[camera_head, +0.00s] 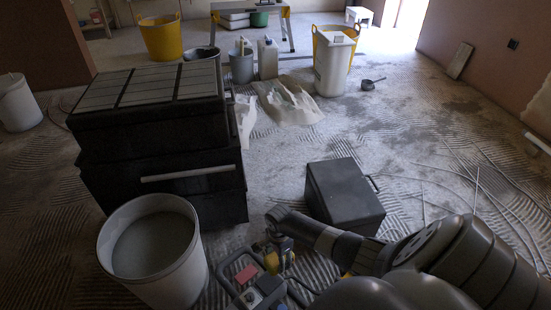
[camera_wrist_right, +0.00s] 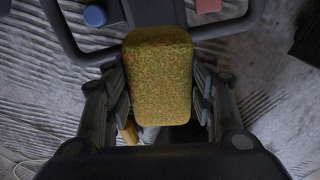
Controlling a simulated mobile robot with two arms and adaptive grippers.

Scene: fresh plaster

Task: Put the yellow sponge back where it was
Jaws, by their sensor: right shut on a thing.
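The yellow sponge (camera_wrist_right: 158,80) is a mottled, block-shaped piece between the fingers of my right gripper (camera_wrist_right: 158,95) in the wrist view. The gripper is shut on it from both sides. In the head view my right gripper (camera_head: 279,248) points down at the lower middle, with a small yellow part of the sponge (camera_head: 272,262) showing by its fingers. Below it is a dark tubular frame (camera_head: 227,262) with a red block (camera_head: 246,274); I cannot tell whether the sponge touches anything there. My left gripper does not show.
A white bucket (camera_head: 107,238) stands left of the gripper, in front of stacked black boxes (camera_head: 160,190). A dark grey case (camera_head: 343,190) lies just behind my right arm. Thin rods lie right.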

